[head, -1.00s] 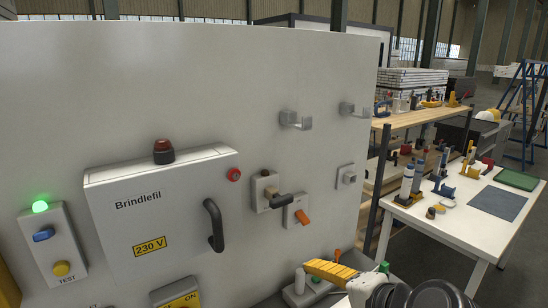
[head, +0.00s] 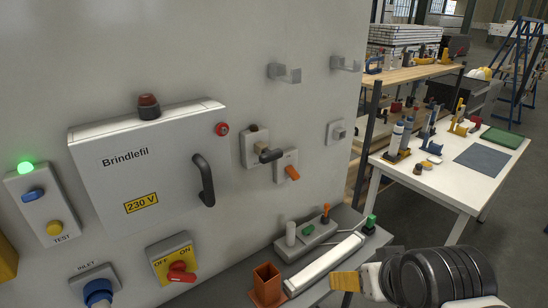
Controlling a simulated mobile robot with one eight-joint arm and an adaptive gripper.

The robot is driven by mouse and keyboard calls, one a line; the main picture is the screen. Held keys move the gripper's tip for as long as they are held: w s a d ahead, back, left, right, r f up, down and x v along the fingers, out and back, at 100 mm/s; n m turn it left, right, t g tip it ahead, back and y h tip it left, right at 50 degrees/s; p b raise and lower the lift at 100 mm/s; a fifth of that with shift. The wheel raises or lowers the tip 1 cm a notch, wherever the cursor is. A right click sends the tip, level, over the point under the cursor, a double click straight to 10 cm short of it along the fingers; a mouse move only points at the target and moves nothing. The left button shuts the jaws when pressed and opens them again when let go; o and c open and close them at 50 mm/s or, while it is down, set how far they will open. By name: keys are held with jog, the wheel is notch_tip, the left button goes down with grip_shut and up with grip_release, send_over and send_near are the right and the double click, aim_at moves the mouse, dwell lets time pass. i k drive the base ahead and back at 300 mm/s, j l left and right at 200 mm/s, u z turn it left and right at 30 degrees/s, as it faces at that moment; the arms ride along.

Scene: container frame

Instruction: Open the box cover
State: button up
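The box (head: 118,190) is a pale grey case on the wall panel, marked "Brindlefil" with a yellow "230 V" label. Its front cover looks closed, and a black curved handle (head: 205,182) stands on the cover's right side. A dark red lamp sits on top and a red button is at the upper right corner. My gripper (head: 344,281) is at the bottom right of the head view, well apart from the handle, to its right and lower. Only its yellow finger part shows, pointing left; I see nothing held. Its opening cannot be made out.
A yellow switch box (head: 158,258) with a red knob is below the box. A lever switch (head: 255,150) and an orange-handled switch (head: 287,168) are to its right. A ledge below holds an orange-brown holder (head: 267,285) and a long white piece (head: 325,264). A white worktable (head: 450,190) stands right.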

aim_at(135, 180)
jog(key=k+j+u, duration=0.1)
jog(key=u, duration=1.05)
